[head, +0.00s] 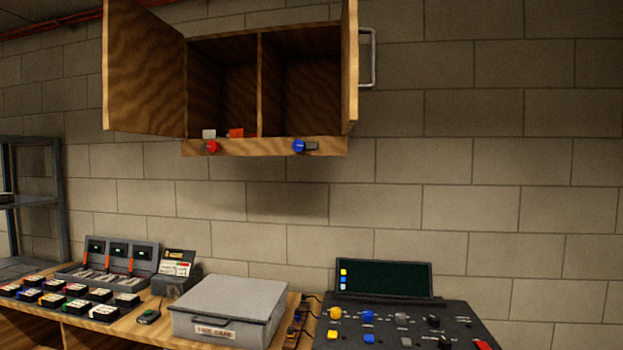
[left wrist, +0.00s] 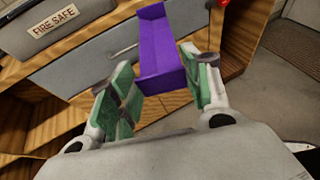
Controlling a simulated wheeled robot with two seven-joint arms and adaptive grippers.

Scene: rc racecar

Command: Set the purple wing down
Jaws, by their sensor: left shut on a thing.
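The purple wing (left wrist: 164,50) shows in the left wrist view, between the fingertips of my left gripper (left wrist: 160,76). The green-padded fingers are shut on it, one at each side, and the wing reaches out beyond them. It has a long flat middle and raised end plates. The gripper and wing are near the front of a wooden bench, beside the box labelled fire safe. Neither gripper nor the wing shows in the head view. My right gripper is in no view.
The grey fire safe (head: 228,306) stands shut on the wooden bench. A control console (head: 400,318) is to its right, and a charger rack (head: 108,262) with several small packs to its left. An open wooden wall cabinet (head: 225,80) hangs above. Grey floor (left wrist: 285,90) shows at the right.

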